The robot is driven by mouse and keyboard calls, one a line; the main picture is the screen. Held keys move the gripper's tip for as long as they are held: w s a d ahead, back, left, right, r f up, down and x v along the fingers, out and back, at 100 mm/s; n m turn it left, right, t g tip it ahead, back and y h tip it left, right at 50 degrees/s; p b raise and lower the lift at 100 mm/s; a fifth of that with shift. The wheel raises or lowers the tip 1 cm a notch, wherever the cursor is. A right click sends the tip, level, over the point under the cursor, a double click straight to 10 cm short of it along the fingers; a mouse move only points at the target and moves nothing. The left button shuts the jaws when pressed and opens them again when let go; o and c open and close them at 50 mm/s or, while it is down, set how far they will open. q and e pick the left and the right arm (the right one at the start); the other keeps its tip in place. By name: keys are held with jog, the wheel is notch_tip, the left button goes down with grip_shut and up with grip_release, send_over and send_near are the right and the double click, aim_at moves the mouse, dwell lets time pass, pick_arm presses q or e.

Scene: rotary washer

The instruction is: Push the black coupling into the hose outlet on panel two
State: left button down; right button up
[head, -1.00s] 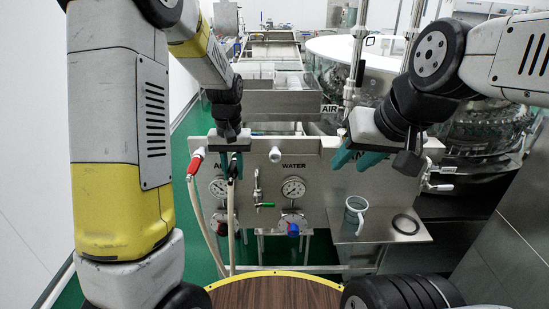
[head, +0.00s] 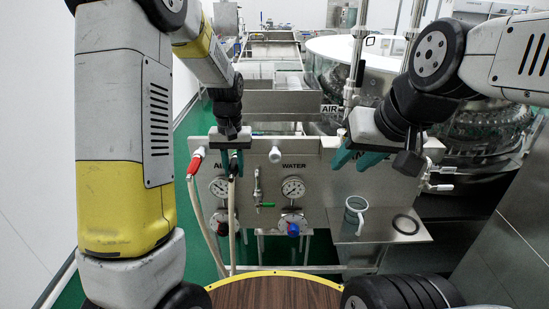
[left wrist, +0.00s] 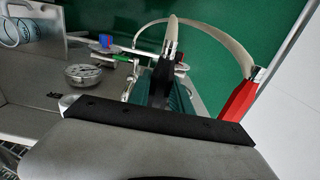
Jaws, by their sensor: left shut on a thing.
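My left gripper (head: 234,162) is shut on the black coupling (head: 233,171), in front of the steel panel, between the red coupling and a bare pale outlet. The left wrist view shows the black coupling (left wrist: 161,82) between the teal fingers, with a beige hose (left wrist: 172,38) running from it. The pale outlet (head: 275,155) stands out from the panel, right of my left gripper and apart from it. I cannot tell which panel is panel two. My right gripper (head: 357,160) is open and empty at the panel's right side.
A red coupling (head: 196,160) with its own hose sits at the panel's left edge. Gauges (head: 292,188) and valves with blue and red knobs are below. A mug (head: 355,211) and a black ring (head: 406,224) rest on a steel shelf (head: 375,235). A round wooden top (head: 275,293) is in front.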

pick_arm(q)
jog(key=c, duration=1.1)
grip_release()
